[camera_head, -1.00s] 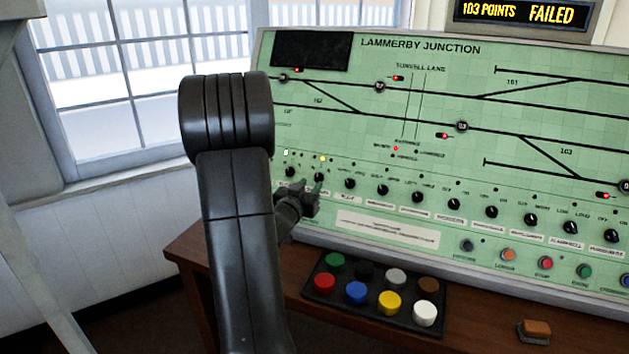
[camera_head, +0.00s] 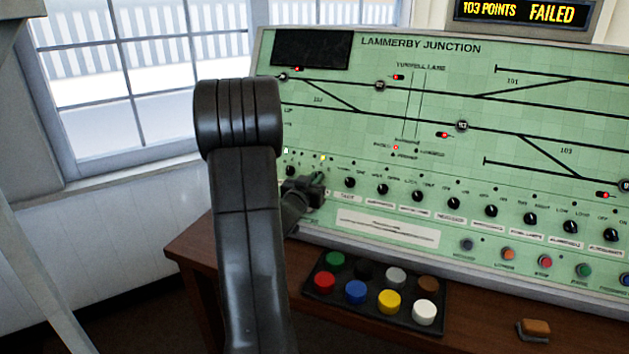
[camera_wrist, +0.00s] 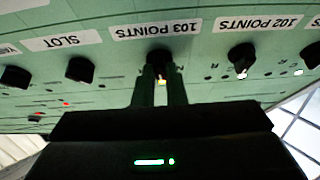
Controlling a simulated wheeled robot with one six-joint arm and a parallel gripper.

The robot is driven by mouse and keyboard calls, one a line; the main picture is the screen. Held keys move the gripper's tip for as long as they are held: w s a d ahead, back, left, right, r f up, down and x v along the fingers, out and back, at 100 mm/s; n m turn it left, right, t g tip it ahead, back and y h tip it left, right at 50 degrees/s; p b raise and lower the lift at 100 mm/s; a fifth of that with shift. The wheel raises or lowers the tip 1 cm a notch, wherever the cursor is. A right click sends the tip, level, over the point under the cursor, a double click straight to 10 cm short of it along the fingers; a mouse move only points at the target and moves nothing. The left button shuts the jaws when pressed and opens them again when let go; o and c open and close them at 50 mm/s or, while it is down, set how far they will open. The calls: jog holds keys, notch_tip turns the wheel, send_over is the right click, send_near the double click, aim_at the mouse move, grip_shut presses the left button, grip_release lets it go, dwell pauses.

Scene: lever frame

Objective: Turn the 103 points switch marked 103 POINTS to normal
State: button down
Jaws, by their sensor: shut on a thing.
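The 103 points switch is a black rotary knob (camera_wrist: 159,56) under a white label (camera_wrist: 156,29) reading 103 POINTS, upside down in the wrist view. My gripper (camera_wrist: 159,68) is shut on this knob, with one finger on each side of it. A yellowish lit lamp (camera_wrist: 160,92) shows between the fingers. In the head view my gripper (camera_head: 318,181) is at the lower left of the green panel (camera_head: 450,95), and it hides the knob there. The knob's pointer direction cannot be made out.
The 102 POINTS knob (camera_wrist: 242,57) and the SLOT knob (camera_wrist: 80,70) flank the gripped knob. A display (camera_head: 522,13) reads 103 POINTS FAILED. A tray of coloured buttons (camera_head: 376,318) and a brown block (camera_head: 534,329) lie on the wooden desk (camera_head: 480,322).

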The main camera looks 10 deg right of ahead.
jog(key=shift+n, duration=0.3)
jog(key=n+y, duration=0.1)
jog(key=n, duration=0.1)
jog(key=n+t+y+b, duration=0.1)
jog(key=n, duration=0.1)
jog(key=shift+s+d+f+b, duration=0.1)
jog(key=shift+d+b, duration=0.1)
jog(key=shift+b, duration=0.1)
jog(key=n+y+b, duration=0.1)
jog(key=n+y, duration=0.1)
jog(key=n, duration=0.1)
jog(key=n+y+b, duration=0.1)
jog(key=n, duration=0.3)
jog(key=shift+d+y, duration=0.1)
jog(key=shift+y, duration=0.3)
jog(key=c, duration=1.5)
grip_release()
jog(key=shift+r, duration=0.2)
jog(key=shift+s, duration=0.15)
jog(key=v, duration=1.3)
jog(key=shift+s+b, duration=0.3)
